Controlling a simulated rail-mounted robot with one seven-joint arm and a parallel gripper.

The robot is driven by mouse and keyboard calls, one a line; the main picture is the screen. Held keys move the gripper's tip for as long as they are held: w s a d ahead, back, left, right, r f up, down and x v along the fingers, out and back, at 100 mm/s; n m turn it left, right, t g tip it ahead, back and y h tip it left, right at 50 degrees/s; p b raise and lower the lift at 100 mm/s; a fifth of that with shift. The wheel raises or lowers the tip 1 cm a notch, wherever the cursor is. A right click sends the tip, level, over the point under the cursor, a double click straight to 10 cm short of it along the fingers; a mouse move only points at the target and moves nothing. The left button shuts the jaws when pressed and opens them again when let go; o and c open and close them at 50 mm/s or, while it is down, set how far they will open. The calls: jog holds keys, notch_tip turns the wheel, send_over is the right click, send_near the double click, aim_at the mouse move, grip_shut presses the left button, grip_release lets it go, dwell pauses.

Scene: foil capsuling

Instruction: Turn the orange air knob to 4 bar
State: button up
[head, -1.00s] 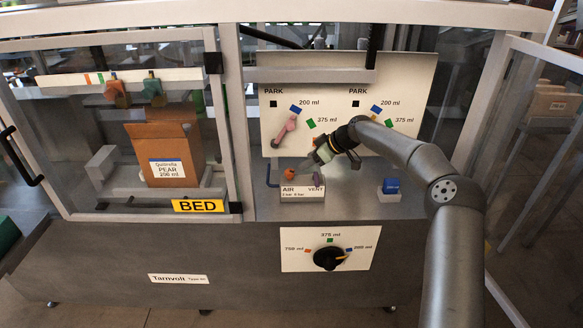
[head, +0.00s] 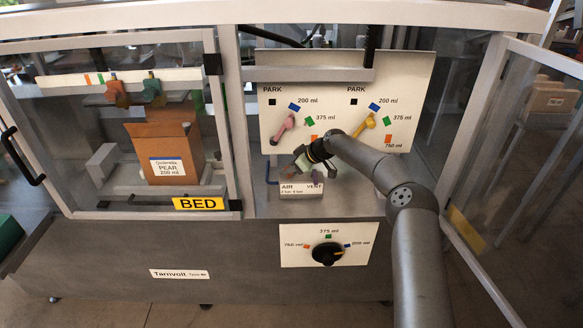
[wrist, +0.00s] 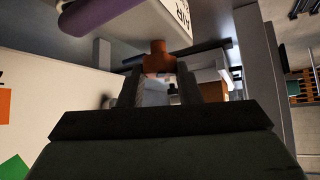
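The orange air knob (wrist: 158,56) shows in the wrist view at the ends of my gripper's fingers. My gripper (wrist: 160,75) is open, with one finger on each side of the knob's lower part. I cannot tell whether either finger touches it. In the head view my gripper (head: 300,163) is just above the white AIR / VENT box (head: 301,191) and largely hides the knob. The small bar marks on the box are too small to read surely, and the knob's setting cannot be told.
A purple vent knob (wrist: 98,14) sits close beside the orange knob. Behind is a white panel (head: 345,70) with a pink lever (head: 284,128) and a yellow lever (head: 367,128). A black dial (head: 327,253) is on the front below. The glazed door with the BED label (head: 198,204) stands left.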

jog(key=shift+f+b, duration=0.15)
jog(key=shift+b, duration=0.55)
jog(key=shift+c, duration=0.3)
jog(key=shift+s+a+f+m+t+h+b, duration=0.15)
jog(key=shift+m+t+h+b, duration=0.15)
jog(key=shift+m+t+b, duration=0.6)
jog(key=m+b, duration=0.1)
jog(key=b, duration=0.1)
jog(key=m+t+h+b, duration=0.1)
jog(key=m+b, duration=0.1)
jog(key=b, duration=0.1)
jog(key=shift+s+a+h, duration=0.1)
jog(key=shift+h, duration=0.2)
jog(key=m+h+b, duration=0.1)
jog(key=m+t+h+b, duration=0.1)
jog(key=m, duration=0.1)
jog(key=m+t+h+b, duration=0.1)
jog(key=m+b, duration=0.1)
jog(key=shift+s+a+r+h, duration=0.15)
jog(key=shift+a+r+h, duration=0.05)
jog(key=shift+a+h, duration=0.2)
jog(key=shift+r+m+t+h+b, duration=0.1)
jog(key=shift+m+t+h+b, duration=0.3)
jog(key=shift+m+h+b, duration=1.35)
jog(key=shift+m+y+p, duration=0.25)
jog(key=shift+m+p, duration=0.3)
jog(key=shift+p, duration=0.1)
jog(key=o, duration=1)
